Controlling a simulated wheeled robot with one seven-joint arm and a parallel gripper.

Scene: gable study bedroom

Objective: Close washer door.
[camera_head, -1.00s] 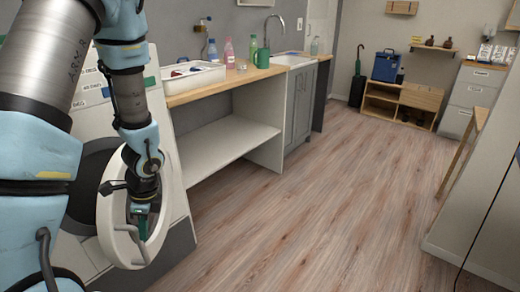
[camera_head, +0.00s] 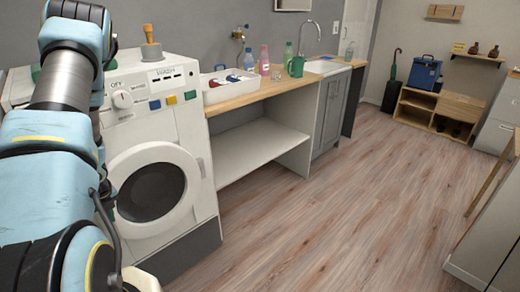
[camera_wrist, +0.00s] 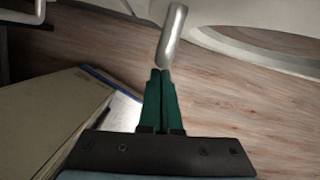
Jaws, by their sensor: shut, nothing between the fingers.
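The white washer (camera_head: 150,110) stands at the left in the head view. Its round white door (camera_head: 190,205) with a dark window lies against the front face and looks shut. I cannot tell whether it is fully latched. My gripper (camera_wrist: 160,73) shows in the wrist view with its green fingers together and nothing between them. It is hidden behind my arm in the head view. A shiny metal bar (camera_wrist: 172,35) shows just beyond the fingertips; I cannot tell what it belongs to or whether they touch it.
A counter (camera_head: 245,90) with a white tray (camera_head: 229,88) and several bottles stands right of the washer. A wooden-handled item (camera_head: 151,50) sits on the washer. The wooden floor (camera_head: 320,215) is clear. A beige box-like thing (camera_wrist: 50,115) lies left of my fingers.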

